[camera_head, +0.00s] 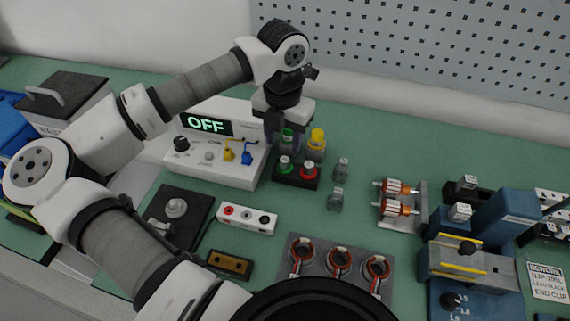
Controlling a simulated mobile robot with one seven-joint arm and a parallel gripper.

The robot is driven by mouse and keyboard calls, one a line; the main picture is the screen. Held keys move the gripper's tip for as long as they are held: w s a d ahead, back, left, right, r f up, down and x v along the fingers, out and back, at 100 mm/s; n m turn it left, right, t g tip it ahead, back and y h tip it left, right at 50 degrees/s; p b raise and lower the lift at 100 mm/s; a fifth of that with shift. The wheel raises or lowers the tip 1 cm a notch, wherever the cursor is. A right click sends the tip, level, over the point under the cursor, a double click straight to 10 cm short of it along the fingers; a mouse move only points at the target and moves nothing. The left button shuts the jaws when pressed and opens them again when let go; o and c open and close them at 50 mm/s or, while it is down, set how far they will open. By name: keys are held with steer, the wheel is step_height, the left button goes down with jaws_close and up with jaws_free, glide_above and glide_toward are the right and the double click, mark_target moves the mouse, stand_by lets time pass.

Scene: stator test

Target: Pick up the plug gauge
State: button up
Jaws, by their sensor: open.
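The likely plug gauges are upright pieces with coloured ends in a small black stand (295,181), right of the test box. A green-topped piece (287,138) and a yellow-topped piece (317,138) are at its back. I cannot tell which one is the plug gauge. My gripper (287,128) points down over the back of the stand, at the green-topped piece. It is open. Its fingers partly hide that piece, and I cannot tell whether they touch it.
A white test box (215,165) reading OFF stands left of the stand. Two small grey pieces (338,185) lie to the right. Copper-coloured coils (397,198), a blue fixture (460,265) and a tray of stators (335,270) are further right and nearer. Green bench beyond the stand is clear.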

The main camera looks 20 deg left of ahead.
mark_target(285, 159)
steer(key=shift+s+d+f+p, duration=0.1)
steer(key=shift+f+p, duration=0.5)
steer(key=shift+f, duration=1)
steer(key=shift+s+d+f+p, duration=0.1)
steer(key=shift+f+p, duration=0.45)
steer(key=shift+f, duration=1)
jaws_close()
step_height(285, 159, up, 20)
steer(key=b, duration=0.3)
steer(key=shift+b, duration=0.4)
